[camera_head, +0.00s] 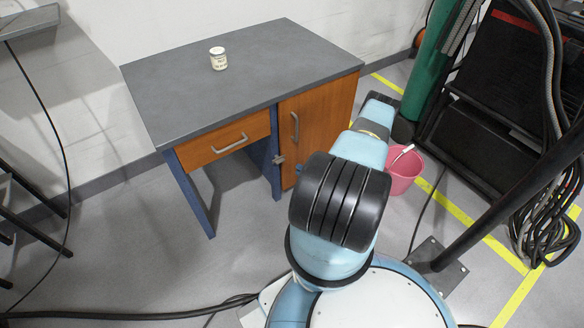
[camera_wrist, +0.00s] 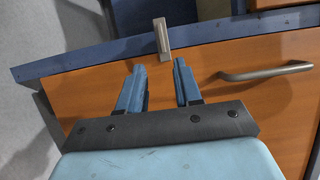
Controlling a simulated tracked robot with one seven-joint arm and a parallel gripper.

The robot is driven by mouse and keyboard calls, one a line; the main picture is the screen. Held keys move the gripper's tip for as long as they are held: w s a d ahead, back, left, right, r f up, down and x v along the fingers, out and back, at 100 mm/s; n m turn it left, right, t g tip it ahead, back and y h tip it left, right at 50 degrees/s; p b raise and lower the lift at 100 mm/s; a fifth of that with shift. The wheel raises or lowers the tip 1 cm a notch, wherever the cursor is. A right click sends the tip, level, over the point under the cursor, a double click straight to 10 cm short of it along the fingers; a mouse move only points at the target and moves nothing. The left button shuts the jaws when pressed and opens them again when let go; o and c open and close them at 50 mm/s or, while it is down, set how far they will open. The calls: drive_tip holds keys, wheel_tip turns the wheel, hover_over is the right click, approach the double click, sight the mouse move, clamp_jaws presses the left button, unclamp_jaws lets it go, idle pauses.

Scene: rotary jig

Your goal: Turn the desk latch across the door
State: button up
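The desk latch (camera_wrist: 162,38) is a small pale grey bar on the blue post (camera_wrist: 95,61) beside the door. In the wrist view it lies across the post, its near end at about the door's edge; I cannot tell whether it overlaps the door. In the head view the latch (camera_head: 279,159) is a small grey piece at the door's left edge. The orange door (camera_wrist: 230,110) looks shut. My gripper (camera_wrist: 159,66) is open and empty, its two blue fingers apart, just short of the latch and pointing at it. My arm hides the gripper in the head view.
The door's curved handle (camera_wrist: 265,73) is right of my fingers in the wrist view. The desk (camera_head: 240,75) carries a small jar (camera_head: 218,59) and has a drawer (camera_head: 225,140). A pink bucket (camera_head: 402,172) stands right of the desk. A dark cable lies on the floor.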

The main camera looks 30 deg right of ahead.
drive_tip(key=shift+v, duration=2.1)
